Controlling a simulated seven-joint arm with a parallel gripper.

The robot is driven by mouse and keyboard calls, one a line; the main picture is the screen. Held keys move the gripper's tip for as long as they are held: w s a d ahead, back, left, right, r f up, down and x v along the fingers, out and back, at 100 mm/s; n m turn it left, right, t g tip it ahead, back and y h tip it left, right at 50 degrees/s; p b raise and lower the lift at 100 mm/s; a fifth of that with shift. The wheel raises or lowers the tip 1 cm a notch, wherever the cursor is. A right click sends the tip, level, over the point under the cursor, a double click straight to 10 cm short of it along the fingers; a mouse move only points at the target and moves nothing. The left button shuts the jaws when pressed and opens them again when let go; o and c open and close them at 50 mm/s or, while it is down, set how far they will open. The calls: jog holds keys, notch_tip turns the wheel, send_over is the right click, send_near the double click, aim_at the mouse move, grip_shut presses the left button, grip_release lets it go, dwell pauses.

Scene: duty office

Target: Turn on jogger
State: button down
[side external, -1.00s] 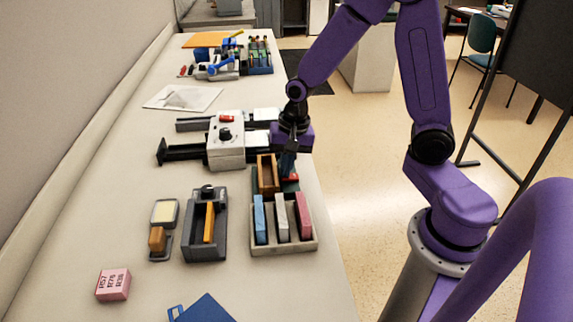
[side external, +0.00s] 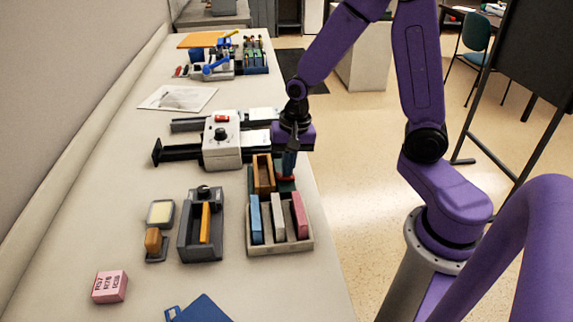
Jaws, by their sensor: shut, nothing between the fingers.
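The jogger is probably the off-white box (side external: 221,148) with a red switch (side external: 221,118) and a black knob (side external: 220,134) on top, at the middle of the bench. Dark rails and a grey plate extend from its sides. The switch's on or off position is too small to tell. My gripper (side external: 289,170) is shut and empty, pointing down to the right of the jogger, apart from its switch and knob.
A wooden tray (side external: 263,173) and a holder (side external: 281,247) with blue, grey and pink blocks stand in front of my gripper. A dark stapler-like box (side external: 201,240), a stamp set (side external: 158,225) and a pink block (side external: 110,286) are nearer. Paper (side external: 178,97) lies behind the jogger.

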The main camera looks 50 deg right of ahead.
jog(key=shift+r, duration=0.1)
notch_tip(320, 180, up, 14)
jog(key=s+d, duration=0.1)
jog(key=shift+s+d, duration=0.35)
jog(key=shift+f, duration=0.2)
jog(key=shift+w+a+r, duration=0.1)
jog(key=shift+w+a, duration=0.35)
jog(key=shift+a, duration=0.1)
jog(key=f, duration=0.4)
jog(key=w+a+f, duration=0.1)
jog(key=f, duration=0.8)
jog(key=shift+w+a+f, duration=0.35)
